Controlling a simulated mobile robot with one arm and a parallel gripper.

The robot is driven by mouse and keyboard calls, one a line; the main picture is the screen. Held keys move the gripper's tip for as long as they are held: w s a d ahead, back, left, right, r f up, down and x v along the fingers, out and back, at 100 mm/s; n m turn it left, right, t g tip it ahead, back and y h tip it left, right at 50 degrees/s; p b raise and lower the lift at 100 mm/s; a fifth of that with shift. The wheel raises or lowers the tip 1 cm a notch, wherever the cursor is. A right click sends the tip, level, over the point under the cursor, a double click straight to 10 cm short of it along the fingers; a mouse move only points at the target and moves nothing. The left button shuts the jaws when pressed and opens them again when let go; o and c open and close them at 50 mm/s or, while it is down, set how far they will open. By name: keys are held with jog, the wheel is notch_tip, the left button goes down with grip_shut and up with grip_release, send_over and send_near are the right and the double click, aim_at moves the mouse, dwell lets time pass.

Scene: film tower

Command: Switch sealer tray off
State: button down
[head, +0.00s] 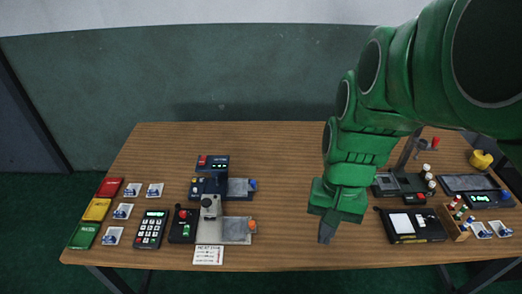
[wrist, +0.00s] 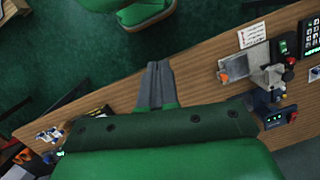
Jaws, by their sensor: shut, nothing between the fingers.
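My gripper (head: 325,238) is shut and empty, pointing down over the front middle of the wooden table (head: 285,185). Its closed fingers also show in the wrist view (wrist: 157,85). No label I can read marks the sealer tray. A black tray-like unit with a white pad (head: 401,222) lies right of my gripper, apart from it. Behind that unit stands a dark press-like device (head: 388,184), partly hidden by my arm. To the left, two devices carry grey plates: a grey one with an orange knob (head: 236,229) and a blue one (head: 238,187). Switch positions are too small to tell.
A keypad (head: 151,229) and a black box with a red knob (head: 183,225) stand at left, near red, yellow and green packs (head: 97,209). A small wooden rack (head: 452,223) and a screen unit (head: 482,199) stand at far right. The table middle is clear.

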jog(key=w+a+f+m+y, duration=0.1)
jog(key=w+f+m, duration=0.4)
jog(key=w, duration=0.7)
jog(key=w+a+f+m+y, duration=0.1)
jog(key=w+a+f+m, duration=0.3)
jog(key=w+f, duration=0.6)
jog(key=w, duration=0.2)
jog(key=shift+w+a+f+m+y, duration=0.2)
jog(key=shift+w+a+m+y, duration=0.05)
jog(key=shift+w+m+y, duration=0.15)
jog(key=x, duration=1)
jog(key=shift+s+a, duration=0.3)
jog(key=shift+a, duration=0.2)
jog(key=shift+s+a, duration=0.3)
jog(key=shift+a, duration=0.2)
jog(key=shift+s+a, duration=0.35)
jog(key=shift+a, duration=0.45)
